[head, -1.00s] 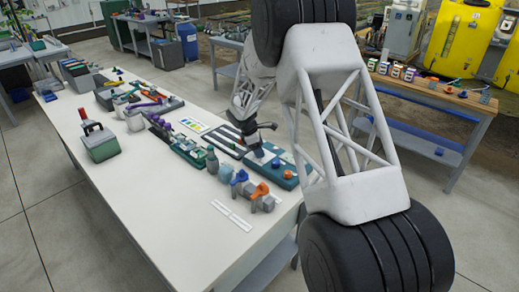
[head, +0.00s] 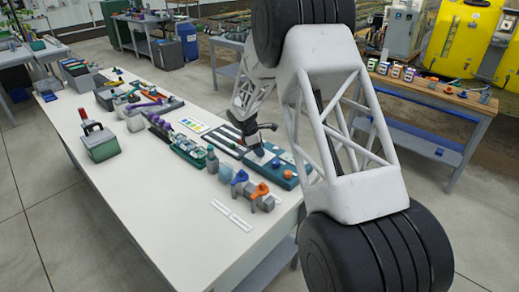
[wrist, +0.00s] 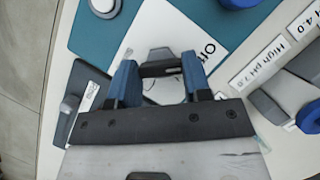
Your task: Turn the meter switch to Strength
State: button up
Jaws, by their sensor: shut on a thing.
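The teal meter (head: 288,183) lies at the right end of the white bench in the head view. Its teal face (wrist: 95,38) and a white label reading "Off" (wrist: 208,48) show in the wrist view. My gripper (wrist: 160,68) has its blue fingers shut on a small grey part, which looks like the meter switch (wrist: 160,53). Its grey end sticks out past the fingertips, with the "Off" text to its right. The fingers and palm hide the rest of the switch, and I cannot read its exact setting. No "Strength" label is readable.
In the wrist view a round pale knob (wrist: 104,6) and a blue knob (wrist: 238,3) sit on the far side. A dark grey device (wrist: 85,90) lies at left and "High pH 7.0" labels (wrist: 258,62) at right.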

jog(key=shift+m, duration=0.3)
jog(key=m+g, duration=0.2)
jog(key=m, duration=0.3)
jog(key=shift+w, duration=0.15)
jog(key=m+g+y, duration=0.1)
jog(key=m, duration=0.2)
jog(key=m+g+y, duration=0.1)
jog(key=m, duration=0.2)
jog(key=shift+w+d+m, duration=0.1)
jog(key=shift+d+m, duration=0.05)
jog(key=shift+m, duration=0.25)
jog(key=m+y, duration=0.2)
jog(key=m, duration=0.3)
jog(key=shift+d, duration=0.1)
jog(key=m+y, duration=0.1)
jog(key=m, duration=0.2)
jog(key=m+y, duration=0.1)
jog(key=m, duration=0.2)
jog(key=shift+d+y, duration=0.1)
jog(key=shift+y, duration=0.3)
jog(key=shift+m, duration=0.3)
jog(key=o, duration=0.9)
